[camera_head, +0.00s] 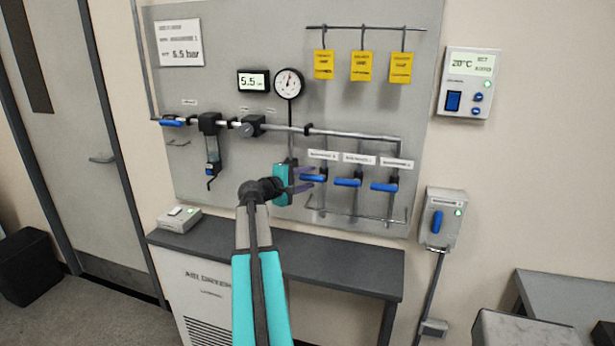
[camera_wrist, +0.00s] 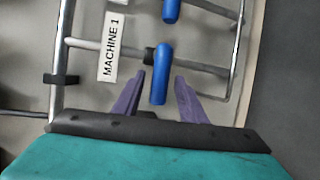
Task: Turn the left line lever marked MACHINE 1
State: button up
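The left line lever (camera_head: 314,178) is a blue handle on a thin vertical pipe on the grey panel. It lies roughly crosswise to its pipe, below a white label (camera_head: 323,155). In the wrist view, the blue lever (camera_wrist: 160,70) stands beside the label reading MACHINE 1 (camera_wrist: 111,47). My gripper (camera_head: 301,180) is at this lever. In the wrist view, my gripper (camera_wrist: 160,82) has its two purple fingers apart, one on each side of the lever's end. A gap shows on both sides, so it is not clamped.
The middle lever (camera_head: 348,182) and right lever (camera_head: 384,187) are close by on the right. A gauge (camera_head: 289,84) and a 5.5 readout (camera_head: 252,82) sit above. A pipe (camera_head: 355,136) runs over the levers. A dark-topped bench (camera_head: 330,267) stands below.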

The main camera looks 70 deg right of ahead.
jog(key=shift+d, duration=0.2)
jog(key=shift+s, duration=0.1)
grip_shut()
